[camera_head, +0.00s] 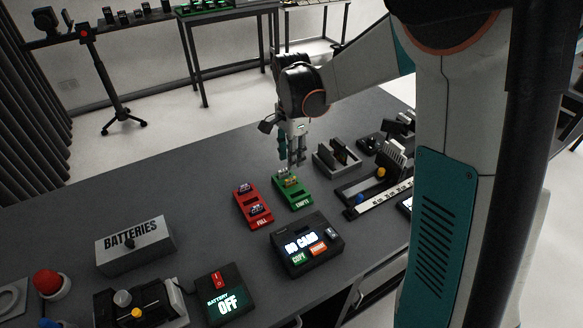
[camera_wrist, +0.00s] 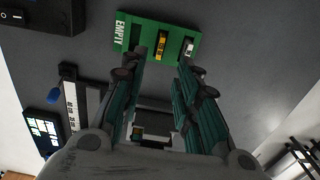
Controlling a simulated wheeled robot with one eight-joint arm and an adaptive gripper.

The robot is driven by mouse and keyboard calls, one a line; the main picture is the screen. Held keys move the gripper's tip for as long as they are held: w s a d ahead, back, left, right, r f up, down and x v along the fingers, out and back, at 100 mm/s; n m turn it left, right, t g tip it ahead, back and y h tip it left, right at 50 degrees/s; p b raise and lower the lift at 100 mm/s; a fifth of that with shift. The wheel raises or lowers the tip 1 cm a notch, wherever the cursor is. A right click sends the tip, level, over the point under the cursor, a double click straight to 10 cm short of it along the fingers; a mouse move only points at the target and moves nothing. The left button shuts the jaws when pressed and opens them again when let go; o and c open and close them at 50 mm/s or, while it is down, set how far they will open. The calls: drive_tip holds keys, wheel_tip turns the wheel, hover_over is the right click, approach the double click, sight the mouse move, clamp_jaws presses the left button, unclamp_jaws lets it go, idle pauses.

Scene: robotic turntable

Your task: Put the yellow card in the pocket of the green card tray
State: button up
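The green card tray (camera_head: 296,200), labelled EMPTY, lies on the dark table; it also shows at the top of the wrist view (camera_wrist: 150,27). The yellow card (camera_wrist: 162,46) stands in the middle of that tray and appears to sit in a dark slot; how deep it sits I cannot tell. My gripper (camera_head: 294,163) points down over the tray. In the wrist view its fingers (camera_wrist: 162,58) are spread apart, one on each side of the yellow card, with visible gaps. A small whitish item (camera_wrist: 189,47) shows at the tray's right slot, partly near the right finger.
A red tray (camera_head: 252,207) labelled FULL stands left of the green one. A black reader box (camera_head: 306,245) showing NO CARD is in front. A grey slotted holder (camera_head: 337,160) and a slider rail (camera_head: 375,200) are on the right. A batteries box (camera_head: 135,247) stands at left.

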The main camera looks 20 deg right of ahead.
drive_tip(key=shift+r, duration=1.7)
drive_tip(key=s+r+n+t, duration=0.3)
drive_tip(key=s+n, duration=0.5)
drive_tip(key=s, duration=0.3)
drive_tip(key=s+r+n+t, duration=0.4)
drive_tip(key=s+n, duration=0.3)
drive_tip(key=s, duration=0.4)
drive_tip(key=shift+s+a+r+n, duration=0.2)
drive_tip(key=shift+s+n, duration=0.05)
drive_tip(key=shift+n, duration=0.15)
